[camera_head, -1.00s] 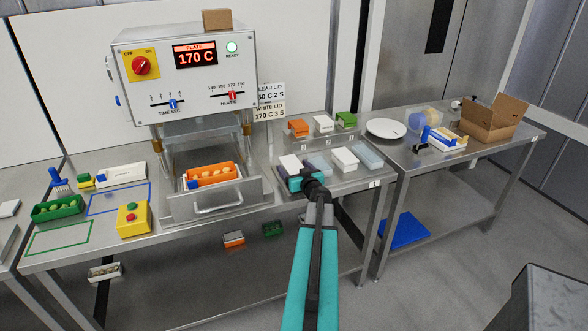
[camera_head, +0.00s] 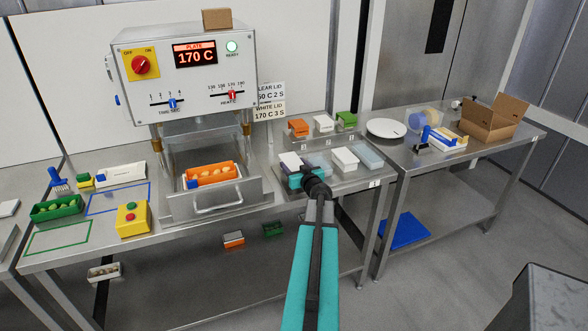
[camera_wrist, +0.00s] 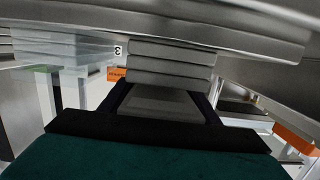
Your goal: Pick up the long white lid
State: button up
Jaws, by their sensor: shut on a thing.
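My gripper (camera_head: 308,180) is at the left stack on the right part of the press table, with its teal body in front of it. The long white lid (camera_head: 290,160) shows just behind my gripper, partly hidden by it. In the wrist view my gripper's dark fingers (camera_wrist: 162,98) are shut on a flat slab that looks grey in shadow, which I take for this lid (camera_wrist: 155,104). A stack of similar slabs (camera_wrist: 172,60) shows beyond it. Whether the held lid is clear of the stack I cannot tell.
Another white lid stack (camera_head: 344,157) and clear lids (camera_head: 367,155) stand close on the right. The sealing press (camera_head: 185,68) with an orange tray (camera_head: 212,174) is at the left. Small orange, white and green blocks stand behind. A plate (camera_head: 386,128) lies on the right table.

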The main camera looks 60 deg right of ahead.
jog(key=shift+r+b, duration=0.3)
jog(key=shift+r, duration=0.45)
jog(key=b+v, duration=0.1)
jog(key=v, duration=0.2)
jog(key=b+v, duration=0.1)
jog(key=v, duration=0.3)
jog(key=d+b+v, duration=0.1)
jog(key=b+v, duration=0.1)
jog(key=v, duration=0.1)
jog(key=shift+s+a, duration=0.25)
jog(key=shift+s, duration=0.45)
jog(key=shift+s+r+p, duration=0.1)
jog(key=shift+r+p, duration=0.15)
jog(key=shift+p, duration=0.1)
jog(key=p+v, duration=0.2)
jog(key=p, duration=0.3)
jog(key=shift+s+r+p, duration=0.1)
jog(key=shift+s+p, duration=0.3)
jog(key=shift+s, duration=0.05)
jog(key=p, duration=0.3)
jog(key=shift+s+a, duration=0.25)
jog(key=shift+s, duration=0.05)
jog(key=p, duration=0.2)
jog(key=shift+s+a+p, duration=0.15)
jog(key=shift+s+p, duration=0.2)
jog(key=shift+p, duration=0.05)
jog(key=shift+s+p, duration=0.1)
jog(key=shift+p, duration=0.25)
